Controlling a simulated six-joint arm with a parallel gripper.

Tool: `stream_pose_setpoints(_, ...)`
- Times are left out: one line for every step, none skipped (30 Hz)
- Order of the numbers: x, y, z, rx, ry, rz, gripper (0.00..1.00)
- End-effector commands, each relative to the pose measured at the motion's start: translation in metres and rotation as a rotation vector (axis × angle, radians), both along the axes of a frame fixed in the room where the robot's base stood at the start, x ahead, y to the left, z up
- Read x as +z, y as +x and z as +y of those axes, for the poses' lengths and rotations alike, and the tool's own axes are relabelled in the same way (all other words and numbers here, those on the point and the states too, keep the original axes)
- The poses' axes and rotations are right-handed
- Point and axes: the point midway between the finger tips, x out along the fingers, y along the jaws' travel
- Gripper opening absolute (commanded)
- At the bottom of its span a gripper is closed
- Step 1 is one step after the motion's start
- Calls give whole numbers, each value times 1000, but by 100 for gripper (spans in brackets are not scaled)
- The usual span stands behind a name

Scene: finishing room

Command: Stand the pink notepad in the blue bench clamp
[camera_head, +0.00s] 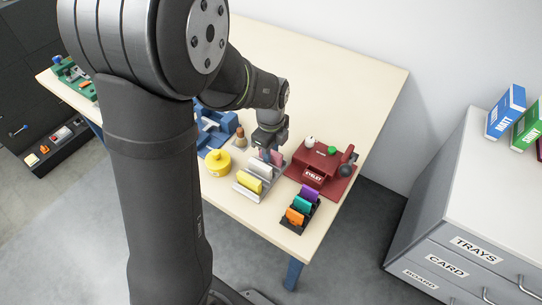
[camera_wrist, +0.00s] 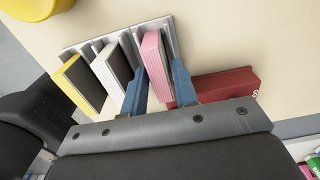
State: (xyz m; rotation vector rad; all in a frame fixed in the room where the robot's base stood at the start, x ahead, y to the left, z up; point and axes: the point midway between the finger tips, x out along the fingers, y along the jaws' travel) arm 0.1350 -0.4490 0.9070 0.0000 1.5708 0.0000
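The pink notepad (camera_wrist: 155,60) stands on edge in a slot of the grey metal rack (camera_wrist: 172,38), at the end of the row beside a white notepad (camera_wrist: 112,72) and a yellow notepad (camera_wrist: 77,84). My gripper (camera_wrist: 160,95) is open, with one blue finger on each side of the pink notepad. A narrow gap shows on the left side; I cannot tell whether the right finger touches it. In the head view my gripper (camera_head: 269,153) is down at the rack, partly hiding the pink notepad (camera_head: 277,157). The blue bench clamp (camera_head: 213,132) stands left of it, partly hidden by my arm.
The red eyelet press (camera_head: 318,170) stands close right of the rack. A yellow round container (camera_head: 217,163) and a brown-topped object (camera_head: 240,137) lie between rack and clamp. A dark rack of coloured pieces (camera_head: 300,210) is near the front edge. The table's back is clear.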

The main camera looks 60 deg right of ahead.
Motion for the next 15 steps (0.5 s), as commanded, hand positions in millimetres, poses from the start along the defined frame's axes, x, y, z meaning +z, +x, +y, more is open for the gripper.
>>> stream_pose_setpoints(0, 0, 0, 0, 0, 0, 17)
stream_pose_setpoints(0, 0, 0, 0, 0, 0, 11)
stream_pose_setpoints(0, 0, 0, 0, 0, 0, 3)
stream_pose_setpoints(0, 0, 0, 0, 0, 0, 0)
stream_pose_setpoints(0, 0, 0, 0, 0, 0, 0)
stream_pose_setpoints(0, 0, 0, 0, 0, 0, 0)
stream_pose_setpoints(1, 0, 0, 0, 0, 0, 0)
stream_pose_setpoints(1, 0, 0, 0, -1, 0, 0)
stream_pose_setpoints(3, 0, 0, 0, -1, 0, 0)
stream_pose_setpoints(5, 0, 0, 0, -1, 0, 0)
stream_pose_setpoints(7, 0, 0, 0, -2, 0, 0)
stream_pose_setpoints(10, 0, -1, 0, -2, -1, 0)
stream_pose_setpoints(12, 0, -1, 0, -3, -1, 0)
stream_pose_setpoints(15, 0, -1, 0, -2, -1, 0)
stream_pose_setpoints(18, 0, -1, 0, -2, 0, 0)
